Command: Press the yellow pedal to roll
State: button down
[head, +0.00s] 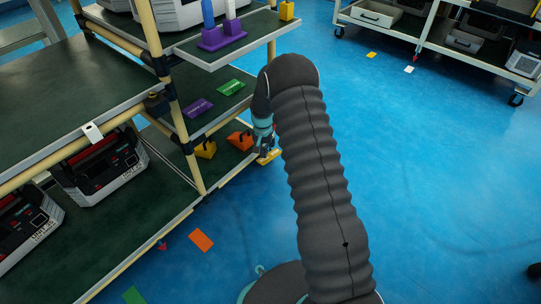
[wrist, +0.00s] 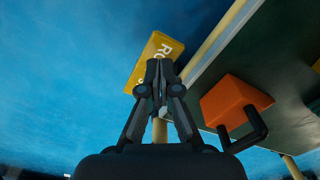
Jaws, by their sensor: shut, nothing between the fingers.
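The yellow pedal (wrist: 145,72) shows in the wrist view as a flat yellow plate with dark-edged sides and white letters beginning "RO". It lies beside the edge of the shelf, and my fingertips cover part of it. In the head view my gripper (head: 265,146) points down beside the rack.
An orange block with a black handle (wrist: 236,101) stands on the lower shelf, right of my gripper. A yellow block (head: 205,150) is beside it in the head view. A rack post (head: 178,110) stands left. Open blue floor (head: 440,180) lies to the right.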

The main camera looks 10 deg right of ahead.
jog(key=shift+f+b, duration=0.75)
jog(key=shift+f, duration=0.8)
dwell(0.9)
jog(key=shift+r+p, duration=1.7)
jog(key=shift+r, duration=1.85)
